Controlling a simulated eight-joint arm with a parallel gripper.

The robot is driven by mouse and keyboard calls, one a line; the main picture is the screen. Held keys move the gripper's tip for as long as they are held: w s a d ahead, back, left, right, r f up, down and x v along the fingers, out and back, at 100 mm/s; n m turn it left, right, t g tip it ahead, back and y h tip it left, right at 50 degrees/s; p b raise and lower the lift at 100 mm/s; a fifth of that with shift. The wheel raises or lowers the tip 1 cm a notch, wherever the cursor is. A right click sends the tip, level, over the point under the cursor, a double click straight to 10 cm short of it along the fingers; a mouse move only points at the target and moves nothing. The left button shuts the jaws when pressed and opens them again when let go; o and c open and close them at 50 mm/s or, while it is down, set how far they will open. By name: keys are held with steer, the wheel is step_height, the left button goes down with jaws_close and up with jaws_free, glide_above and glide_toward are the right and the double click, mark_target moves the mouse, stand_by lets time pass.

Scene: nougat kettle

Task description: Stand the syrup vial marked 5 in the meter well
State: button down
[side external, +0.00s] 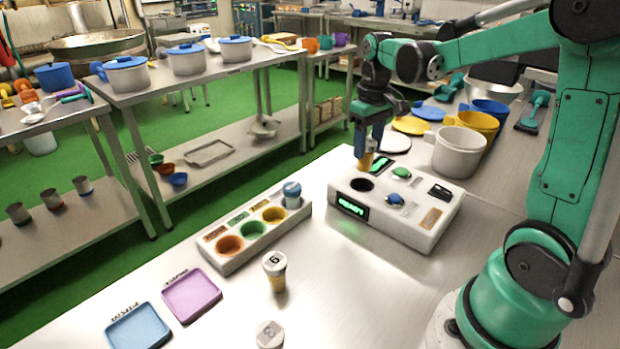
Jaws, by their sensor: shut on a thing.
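My gripper (368,146) is shut on a small vial with amber contents (365,163). It holds the vial upright above the meter, just over the dark round meter well (362,185), seemingly clear of it. The mark on the held vial cannot be read. The meter (425,232) is a white box with a lit green display, green and blue buttons. A vial with a white cap marked 6 or 9 (275,270) stands on the table. Another white-capped vial (270,336) is partly cut off at the bottom edge.
The grey rack (246,252) has orange, green and yellow round wells. A blue tray (139,328) and a purple tray (191,295) lie at the front left. White, yellow and blue pots (458,152) stand behind the meter.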

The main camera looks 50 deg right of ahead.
mark_target(365, 169)
steer(key=shift+f, duration=2.35)
steer(key=shift+f, duration=0.6)
steer(key=c, duration=0.6)
jaws_free()
steer(key=shift+r, duration=5.45)
